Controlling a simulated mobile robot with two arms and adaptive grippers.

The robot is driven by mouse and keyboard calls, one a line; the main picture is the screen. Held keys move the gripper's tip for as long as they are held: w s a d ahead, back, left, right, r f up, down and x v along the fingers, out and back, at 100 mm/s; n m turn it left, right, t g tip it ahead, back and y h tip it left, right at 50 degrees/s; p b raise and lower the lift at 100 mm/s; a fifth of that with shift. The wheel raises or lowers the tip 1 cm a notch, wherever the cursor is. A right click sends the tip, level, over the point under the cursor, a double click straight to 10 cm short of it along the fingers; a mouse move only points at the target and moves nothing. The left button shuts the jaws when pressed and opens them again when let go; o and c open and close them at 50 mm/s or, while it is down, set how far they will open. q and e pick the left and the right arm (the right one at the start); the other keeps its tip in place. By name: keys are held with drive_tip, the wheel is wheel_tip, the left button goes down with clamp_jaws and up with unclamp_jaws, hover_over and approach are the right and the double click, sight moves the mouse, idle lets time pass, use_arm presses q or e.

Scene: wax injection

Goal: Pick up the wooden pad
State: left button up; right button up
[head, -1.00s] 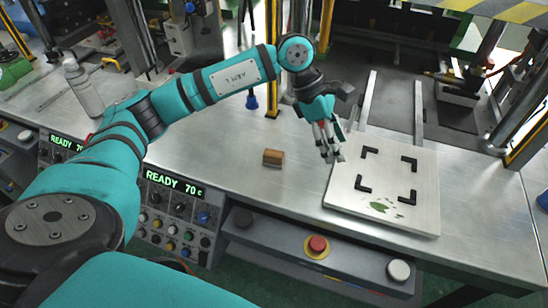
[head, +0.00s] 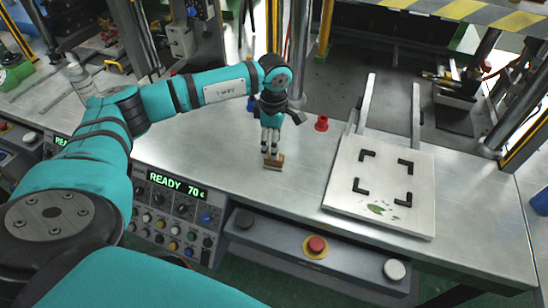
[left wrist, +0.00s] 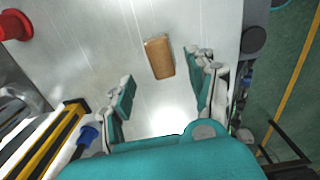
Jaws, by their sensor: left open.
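The wooden pad (head: 273,164) is a small brown block lying on the metal table top. In the left wrist view the pad (left wrist: 159,57) lies beyond the fingertips, between the lines of the two fingers. My left gripper (head: 270,150) points down just above the pad and hides part of its upper side in the head view. In the left wrist view my left gripper (left wrist: 160,85) is open with nothing between its fingers. My right gripper does not show.
A white plate (head: 340,192) with black corner marks and green flecks lies right of the pad. A small red piece (head: 321,124) stands behind. A control panel with red (head: 316,244) and white (head: 394,269) buttons runs along the table's front edge. A vertical post (head: 299,60) rises behind the arm.

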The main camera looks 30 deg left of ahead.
use_arm(q)
wheel_tip(320, 180, down, 6)
drive_tip(key=shift+s+d+r+p, duration=0.1)
drive_tip(key=shift+r+p, duration=0.15)
drive_tip(key=shift+p, duration=0.9)
drive_tip(key=shift+f, duration=0.2)
clamp_jaws()
drive_tip(key=shift+r, duration=0.15)
drive_tip(key=shift+r+b, duration=0.4)
drive_tip(key=shift+r, duration=0.05)
wheel_tip(320, 180, up, 2)
drive_tip(key=shift+r+b, duration=0.2)
drive_tip(key=shift+b, duration=0.45)
drive_tip(key=s+d+r+b, duration=0.1)
drive_tip(key=s+d+b, duration=0.3)
drive_tip(key=s, duration=1)
drive_tip(key=shift+s+d+r, duration=0.15)
drive_tip(key=shift+d+r, duration=0.15)
drive_tip(key=shift+d, duration=1.3)
